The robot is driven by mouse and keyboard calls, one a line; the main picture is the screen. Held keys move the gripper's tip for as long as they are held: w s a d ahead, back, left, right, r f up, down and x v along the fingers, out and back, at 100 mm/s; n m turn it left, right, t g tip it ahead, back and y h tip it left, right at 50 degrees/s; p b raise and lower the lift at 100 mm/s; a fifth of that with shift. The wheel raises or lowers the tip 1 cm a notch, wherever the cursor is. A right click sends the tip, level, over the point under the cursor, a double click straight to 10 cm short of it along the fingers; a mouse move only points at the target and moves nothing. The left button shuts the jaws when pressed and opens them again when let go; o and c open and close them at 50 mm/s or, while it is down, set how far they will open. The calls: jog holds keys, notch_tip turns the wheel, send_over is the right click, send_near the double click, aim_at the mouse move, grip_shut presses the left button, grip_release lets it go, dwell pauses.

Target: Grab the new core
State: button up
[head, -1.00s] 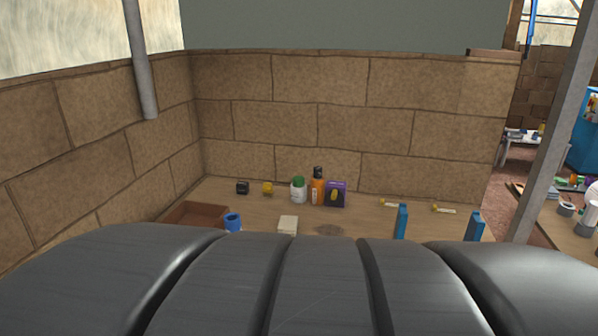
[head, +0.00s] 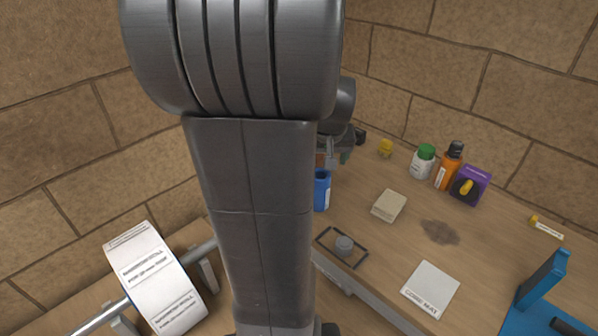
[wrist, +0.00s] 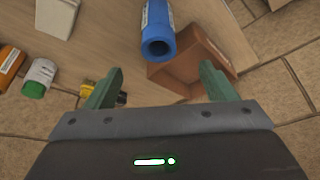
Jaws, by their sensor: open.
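A blue hollow cylinder (head: 322,192) with a white label stands on the wooden table, just right of my arm in the head view; it looks like the core, but I cannot read its label. In the wrist view the blue cylinder (wrist: 158,30) shows its dark open end, beyond and between my fingertips. My gripper (wrist: 160,82) is open and empty, its two green fingers apart and not touching the cylinder. In the head view my arm hides much of the gripper.
A brown open box (wrist: 190,68) lies right beside the cylinder. A beige block (head: 388,206), a white mat (head: 430,289), a green-capped bottle (head: 422,162), an orange bottle (head: 448,168) and a purple box (head: 469,187) stand farther right. A paper roll (head: 155,280) hangs on a bar.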

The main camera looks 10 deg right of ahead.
jog(key=x, duration=0.8)
jog(key=shift+w+a, duration=0.1)
jog(key=shift+d+x, duration=0.2)
jog(key=shift+x, duration=2.65)
jog(key=shift+r, duration=0.1)
jog(key=c, duration=1.1)
